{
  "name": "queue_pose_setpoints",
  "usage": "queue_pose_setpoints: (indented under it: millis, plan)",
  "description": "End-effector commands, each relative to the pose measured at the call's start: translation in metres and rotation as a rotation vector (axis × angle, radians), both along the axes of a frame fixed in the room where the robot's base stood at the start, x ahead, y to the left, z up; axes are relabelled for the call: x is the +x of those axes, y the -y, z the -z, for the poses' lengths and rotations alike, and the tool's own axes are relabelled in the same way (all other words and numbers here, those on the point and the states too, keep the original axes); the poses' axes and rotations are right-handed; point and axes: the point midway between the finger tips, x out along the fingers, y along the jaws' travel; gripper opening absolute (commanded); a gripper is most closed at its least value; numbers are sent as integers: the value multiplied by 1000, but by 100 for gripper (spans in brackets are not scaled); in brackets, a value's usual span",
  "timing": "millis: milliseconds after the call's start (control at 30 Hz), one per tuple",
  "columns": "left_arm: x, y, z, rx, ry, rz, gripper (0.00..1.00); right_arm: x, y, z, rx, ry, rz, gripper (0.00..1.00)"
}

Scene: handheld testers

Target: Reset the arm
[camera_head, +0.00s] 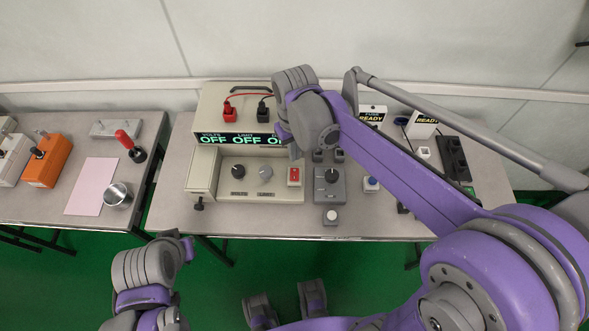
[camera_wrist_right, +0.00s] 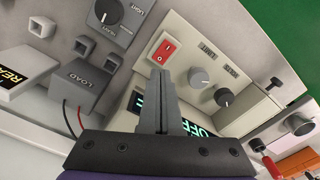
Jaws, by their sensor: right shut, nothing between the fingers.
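My right arm reaches in from the lower right of the head view. Its gripper (camera_head: 296,150) hangs over the beige tester (camera_head: 207,168), near the lower edge of its display. In the right wrist view the gripper's fingers (camera_wrist_right: 163,98) are together with nothing between them, in front of the tester's panel (camera_wrist_right: 188,55). The fingers hide part of the green display (camera_wrist_right: 205,128). The fingertips look apart from the panel, but the gap is unclear. The end of my left arm (camera_head: 150,268) shows at the lower left, off the table; its fingers cannot be made out.
The grey load box (camera_wrist_right: 82,85) stands beside the tester. The left table has an orange box (camera_head: 48,160), a pink sheet (camera_head: 92,187) and a metal cup (camera_head: 118,195).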

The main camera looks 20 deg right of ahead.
Motion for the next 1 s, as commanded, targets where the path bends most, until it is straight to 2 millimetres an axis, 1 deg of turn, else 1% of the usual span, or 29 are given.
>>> queue_pose_setpoints:
  millis: [33,133,633,733,867,967,1000]
  plan:
    - [1,0,-5,0,2,0,0,0,0,-7,0,1,0,0]
    - [2,0,-8,0,4,0,0,0,0,-11,0,1,0,0]
    - [2,0,-7,0,3,0,0,0,0,-9,0,0,0,0]
    - [2,0,-8,0,3,0,0,-3,2,-11,1,8,5,0]
    - [3,0,-13,0,6,0,0,-21,12,-21,8,59,32,0]
    - [4,0,-19,0,8,0,0,-45,26,-30,19,131,72,0]
    - [5,0,-22,0,10,0,0,-56,31,-32,24,166,90,0]
